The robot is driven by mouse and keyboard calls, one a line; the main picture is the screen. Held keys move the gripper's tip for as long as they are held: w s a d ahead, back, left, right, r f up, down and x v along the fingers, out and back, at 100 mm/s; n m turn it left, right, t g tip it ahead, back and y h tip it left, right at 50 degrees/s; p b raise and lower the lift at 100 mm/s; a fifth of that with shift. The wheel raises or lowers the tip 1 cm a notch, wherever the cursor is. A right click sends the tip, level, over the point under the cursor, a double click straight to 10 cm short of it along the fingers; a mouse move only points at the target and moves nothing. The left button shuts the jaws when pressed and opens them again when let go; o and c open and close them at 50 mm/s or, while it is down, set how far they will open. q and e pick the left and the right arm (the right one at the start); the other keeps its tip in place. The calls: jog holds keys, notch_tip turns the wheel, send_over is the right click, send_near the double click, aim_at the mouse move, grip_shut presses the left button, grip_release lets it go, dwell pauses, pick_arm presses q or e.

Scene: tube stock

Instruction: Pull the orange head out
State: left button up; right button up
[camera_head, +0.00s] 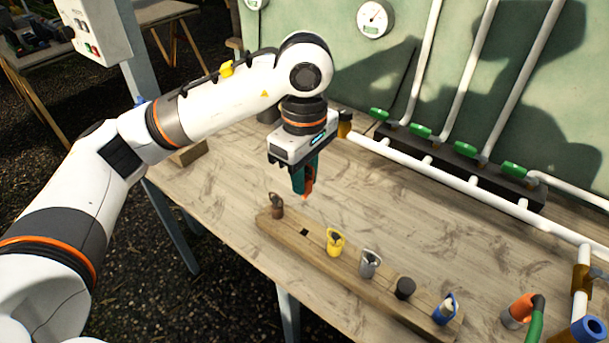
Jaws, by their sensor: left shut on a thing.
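My left gripper (302,187) points down above the wooden rack (283,231) and is shut on the orange head (309,186). Only a small part of the orange head shows between the dark teal fingers. It hangs clear of the rack, above its left part. The rack has an empty dark square hole between a brown head (277,204) and a yellow head (335,243). Farther right in the rack are a grey head (369,264), a black head (404,289) and a blue head (445,310). My right gripper is out of view.
The wooden table (225,203) has free room left of and behind the rack. White pipes with green valves (421,131) run along the back wall. An orange fitting (520,308) with a green hose stands at the front right, near a pipe with a blue end (590,329).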

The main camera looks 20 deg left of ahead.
pick_arm(q)
jog(key=shift+r+p, duration=0.5)
jog(key=shift+r, duration=0.8)
